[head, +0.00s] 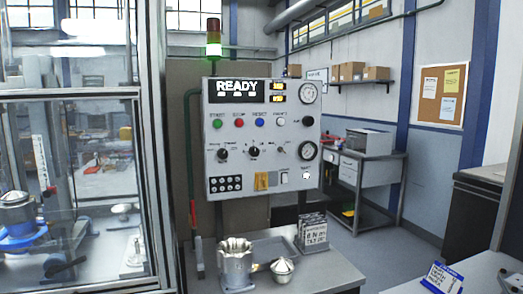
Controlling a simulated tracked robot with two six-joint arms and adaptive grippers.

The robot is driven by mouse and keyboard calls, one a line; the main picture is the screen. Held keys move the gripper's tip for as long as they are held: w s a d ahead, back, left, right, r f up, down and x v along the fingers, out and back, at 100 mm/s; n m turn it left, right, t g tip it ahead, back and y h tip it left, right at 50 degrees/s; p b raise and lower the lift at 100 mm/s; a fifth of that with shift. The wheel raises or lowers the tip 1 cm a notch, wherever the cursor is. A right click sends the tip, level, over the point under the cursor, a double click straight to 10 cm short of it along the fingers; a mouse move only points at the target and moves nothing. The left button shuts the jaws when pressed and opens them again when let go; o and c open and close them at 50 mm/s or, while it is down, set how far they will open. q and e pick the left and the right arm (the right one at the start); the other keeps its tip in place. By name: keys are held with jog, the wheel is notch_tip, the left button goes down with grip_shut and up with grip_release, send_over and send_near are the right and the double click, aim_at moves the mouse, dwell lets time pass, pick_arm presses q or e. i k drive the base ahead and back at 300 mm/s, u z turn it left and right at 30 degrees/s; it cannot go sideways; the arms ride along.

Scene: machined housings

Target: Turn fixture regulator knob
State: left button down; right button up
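The labels are too small to tell which knob is the fixture regulator. Neither of my grippers is in view.
A metal bench (335,268) below the panel holds a machined housing (236,262), a cone-topped part (282,270) and a sign stack (312,232). A glass-walled enclosure (157,130) stands at left. A blue sign (442,277) is on the right table. The space before the panel looks clear.

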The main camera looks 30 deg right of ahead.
aim_at(307, 120)
jog(key=u, duration=1.85)
jog(key=i, duration=0.1)
jog(key=z, duration=3.2)
